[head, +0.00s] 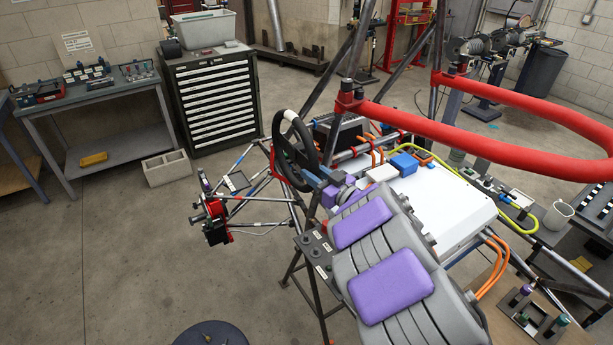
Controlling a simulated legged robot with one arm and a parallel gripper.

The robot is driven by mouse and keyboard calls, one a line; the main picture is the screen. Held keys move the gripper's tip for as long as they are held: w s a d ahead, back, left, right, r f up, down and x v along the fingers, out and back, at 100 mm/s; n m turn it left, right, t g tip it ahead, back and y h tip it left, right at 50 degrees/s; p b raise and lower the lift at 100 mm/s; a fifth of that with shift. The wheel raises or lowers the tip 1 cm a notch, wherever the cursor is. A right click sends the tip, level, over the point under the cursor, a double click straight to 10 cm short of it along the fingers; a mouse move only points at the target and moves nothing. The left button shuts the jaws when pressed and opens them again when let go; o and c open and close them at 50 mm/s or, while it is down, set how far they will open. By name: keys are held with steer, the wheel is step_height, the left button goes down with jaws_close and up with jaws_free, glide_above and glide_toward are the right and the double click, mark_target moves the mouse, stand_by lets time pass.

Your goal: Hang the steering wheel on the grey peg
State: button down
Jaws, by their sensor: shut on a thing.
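The black steering wheel (307,137) stands near upright left of the middle in the head view, with a white mark at the top of its rim. My gripper (313,169) is at the right side of the wheel and is shut on it. The fingertips are small and partly hidden, so the exact place of the grip is unclear. I cannot make out the grey peg for certain among the tubes and fittings around the wheel.
A red padded tube (430,124) runs across the right. A white panel (450,200) with a blue box (404,164) and orange hoses lies below it. A dark control box (317,250) stands below the wheel. Open floor lies left; a drawer cabinet (212,100) stands behind.

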steer(key=shift+w+d, duration=0.25)
steer(key=shift+d, duration=0.25)
steer(key=shift+w+d+f, duration=0.9)
steer(key=shift+w+d, duration=0.05)
steer(key=shift+d, duration=0.25)
steer(key=shift+f, duration=0.2)
steer(key=c, duration=0.7)
jaws_free()
